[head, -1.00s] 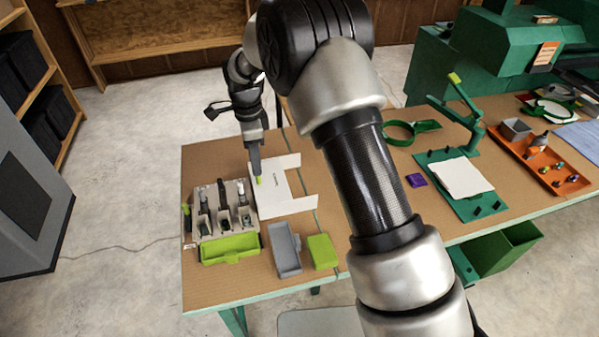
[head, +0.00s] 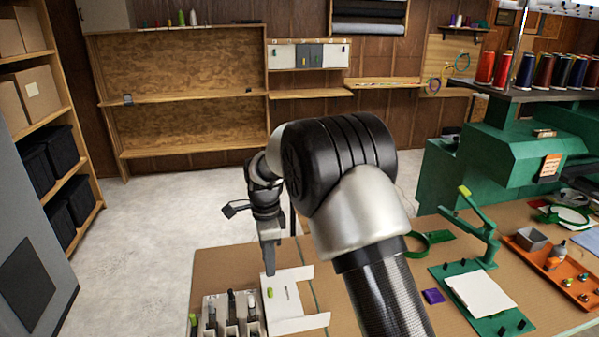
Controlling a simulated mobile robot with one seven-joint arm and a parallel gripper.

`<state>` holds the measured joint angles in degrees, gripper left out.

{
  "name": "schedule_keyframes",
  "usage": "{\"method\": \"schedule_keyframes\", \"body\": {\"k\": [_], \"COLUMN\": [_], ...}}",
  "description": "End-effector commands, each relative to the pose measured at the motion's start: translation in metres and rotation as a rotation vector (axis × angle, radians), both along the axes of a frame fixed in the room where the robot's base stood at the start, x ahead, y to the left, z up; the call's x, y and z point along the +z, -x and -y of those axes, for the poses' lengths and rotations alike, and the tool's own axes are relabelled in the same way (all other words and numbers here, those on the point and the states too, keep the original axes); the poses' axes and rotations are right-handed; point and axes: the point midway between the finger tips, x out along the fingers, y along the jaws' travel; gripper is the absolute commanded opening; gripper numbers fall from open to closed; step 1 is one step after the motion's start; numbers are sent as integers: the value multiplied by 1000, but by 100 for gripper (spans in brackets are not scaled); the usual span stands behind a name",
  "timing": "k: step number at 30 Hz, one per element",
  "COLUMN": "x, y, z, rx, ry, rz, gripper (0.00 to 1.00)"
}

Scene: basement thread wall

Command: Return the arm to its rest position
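My gripper (head: 269,272) points down over the left part of the brown-topped table (head: 223,264). Its fingers look close together, but at this size I cannot tell whether they are open or shut. Just below its tip is a white tray or sheet with raised sides (head: 296,303). A small lime-green piece (head: 270,292) shows at the tray's left edge, near the fingertips; I cannot tell whether they touch it. My arm arches from the bottom of the picture up and over to the left, hiding the middle of the table.
A grey holder (head: 222,311) with several dark tools stands left of the white tray. Shelves stand at the left and back. Open floor lies left of the table.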

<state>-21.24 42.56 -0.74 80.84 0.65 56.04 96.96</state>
Motion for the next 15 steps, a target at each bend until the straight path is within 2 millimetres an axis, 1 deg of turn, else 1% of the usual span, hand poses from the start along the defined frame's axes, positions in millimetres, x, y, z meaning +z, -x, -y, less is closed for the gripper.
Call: {"method": "schedule_keyframes", "body": {"k": [1, 2, 3, 5, 6, 8, 9, 11, 12, 14, 15], "x": [20, 33, 52, 82, 103, 132, 149, 172, 186, 204, 214], "y": [1, 4, 8, 19, 28, 45, 58, 78, 92, 115, 131], "z": [8, 14, 24, 40, 53, 71, 83, 101, 112, 127, 138], "rx": [29, 55, 99, 178, 236, 326, 387, 476, 537, 627, 687], "ry": [-6, -9, -13, -16, -17, -13, -7, 5, 16, 37, 53], "rz": [19, 31, 49, 80, 101, 134, 156, 190, 212, 246, 267], "gripper": [31, 31, 31, 31, 31, 31, 31, 31, 31, 31, 31]}}
